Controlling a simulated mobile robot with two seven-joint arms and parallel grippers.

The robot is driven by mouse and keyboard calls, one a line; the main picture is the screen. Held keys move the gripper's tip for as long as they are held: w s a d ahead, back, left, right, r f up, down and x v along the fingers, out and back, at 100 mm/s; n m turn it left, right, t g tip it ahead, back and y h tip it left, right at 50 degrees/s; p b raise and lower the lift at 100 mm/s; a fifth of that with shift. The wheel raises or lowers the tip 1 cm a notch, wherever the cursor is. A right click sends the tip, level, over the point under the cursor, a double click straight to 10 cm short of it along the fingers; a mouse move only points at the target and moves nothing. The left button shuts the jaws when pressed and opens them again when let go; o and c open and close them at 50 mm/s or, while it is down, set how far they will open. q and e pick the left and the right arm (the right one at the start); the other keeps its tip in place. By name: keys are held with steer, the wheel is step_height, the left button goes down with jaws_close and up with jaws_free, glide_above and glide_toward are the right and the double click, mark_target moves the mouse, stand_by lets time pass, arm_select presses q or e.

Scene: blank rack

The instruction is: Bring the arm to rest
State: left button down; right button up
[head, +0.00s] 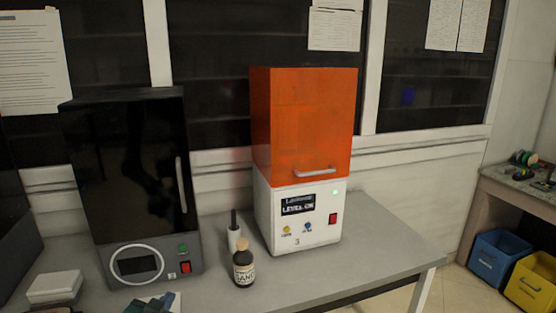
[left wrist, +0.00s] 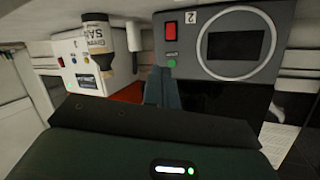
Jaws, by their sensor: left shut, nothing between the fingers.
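My left gripper (head: 160,303) shows at the bottom edge of the head view, low in front of the black-doored machine (head: 122,165). In the left wrist view its blue-grey fingers (left wrist: 161,86) are together, with nothing between them. That view is turned upside down and shows the machine's grey panel (left wrist: 196,45) with its round-framed display beyond the fingers. Most of my left arm is out of the head view. My right gripper is in neither view.
A dark bottle with a pale label (head: 243,268) and a white holder with a black handle (head: 234,236) stand between the machines. The orange-topped white machine (head: 305,215) stands right of them. A white block (head: 54,287) lies left. The grey table (head: 385,245) is clear at right.

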arm_select(q)
steer(key=s+d+f+g+h, duration=0.1)
steer(key=s+d+f, duration=0.2)
steer(key=s, duration=0.6)
steer(key=s+d+f+g, duration=0.1)
steer(key=s+d+f, duration=0.2)
steer(key=s, duration=0.6)
steer(key=s+d+f+g+h, duration=0.1)
steer(key=s+d+f, duration=0.3)
steer(key=s, duration=0.6)
steer(key=shift+d+n+g+h, duration=0.35)
steer(key=shift+d+g, duration=0.25)
steer(key=shift+d, duration=0.45)
